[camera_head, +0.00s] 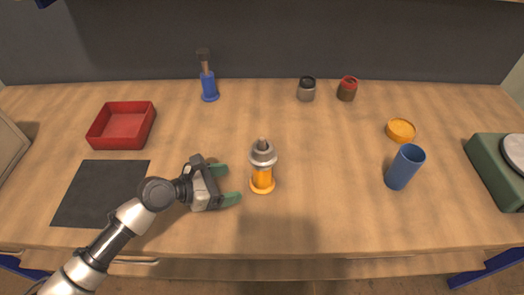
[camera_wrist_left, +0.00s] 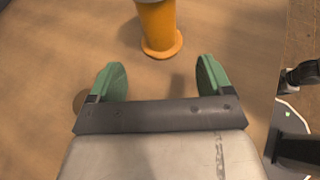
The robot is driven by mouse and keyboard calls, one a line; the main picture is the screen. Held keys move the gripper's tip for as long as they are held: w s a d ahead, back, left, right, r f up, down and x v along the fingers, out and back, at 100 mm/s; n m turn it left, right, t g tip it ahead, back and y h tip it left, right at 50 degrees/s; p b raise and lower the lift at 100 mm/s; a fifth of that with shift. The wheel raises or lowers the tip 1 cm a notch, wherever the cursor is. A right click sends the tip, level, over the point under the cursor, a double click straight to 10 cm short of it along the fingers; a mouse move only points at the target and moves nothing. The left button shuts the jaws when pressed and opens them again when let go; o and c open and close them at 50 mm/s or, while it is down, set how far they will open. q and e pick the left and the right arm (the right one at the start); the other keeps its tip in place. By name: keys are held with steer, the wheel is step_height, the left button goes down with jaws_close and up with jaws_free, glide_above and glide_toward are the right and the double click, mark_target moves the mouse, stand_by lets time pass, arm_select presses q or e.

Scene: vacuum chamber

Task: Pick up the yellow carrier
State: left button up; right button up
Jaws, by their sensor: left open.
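The yellow carrier (camera_head: 262,181) stands upright on the table near the middle front. It has an orange-yellow body and base flange, with a grey metal piece on top. My left gripper (camera_head: 232,184) is just left of it, with its green fingers apart and pointing toward it. In the left wrist view the carrier's lower body and flange (camera_wrist_left: 160,37) show ahead of the open fingers (camera_wrist_left: 162,80), roughly centred and not between them. Its top is cut off there. My right gripper is not in view.
A red tray (camera_head: 122,126) and a dark mat (camera_head: 84,193) lie left. A blue carrier (camera_head: 209,86) and two small jars (camera_head: 307,89) (camera_head: 347,89) stand at the back. A blue cup (camera_head: 404,167), a yellow dish (camera_head: 400,130) and a green device (camera_head: 496,171) are right. Table (camera_head: 320,190) right of the carrier is clear.

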mark_target(254, 177)
arm_select(q)
steer(key=shift+w+d+f+n, duration=0.15)
steer(key=shift+w+d+n, duration=0.15)
steer(key=shift+w+d, duration=0.35)
steer(key=d, duration=0.2)
steer(key=d+f, duration=0.1)
steer(key=shift+w, duration=0.25)
steer(key=shift+w+d+f, duration=0.2)
steer(key=shift+d, duration=0.05)
steer(key=x, duration=0.4)
steer(key=shift+w+f, duration=0.1)
steer(key=shift+w, duration=0.05)
steer(key=shift+w+d+f, duration=0.15)
steer(key=shift+w+d, duration=0.05)
steer(key=shift+d, duration=0.2)
steer(key=shift+a, duration=0.1)
steer(key=shift+c, duration=1.4)
steer(key=c, duration=1)
steer(key=shift+c, duration=0.4)
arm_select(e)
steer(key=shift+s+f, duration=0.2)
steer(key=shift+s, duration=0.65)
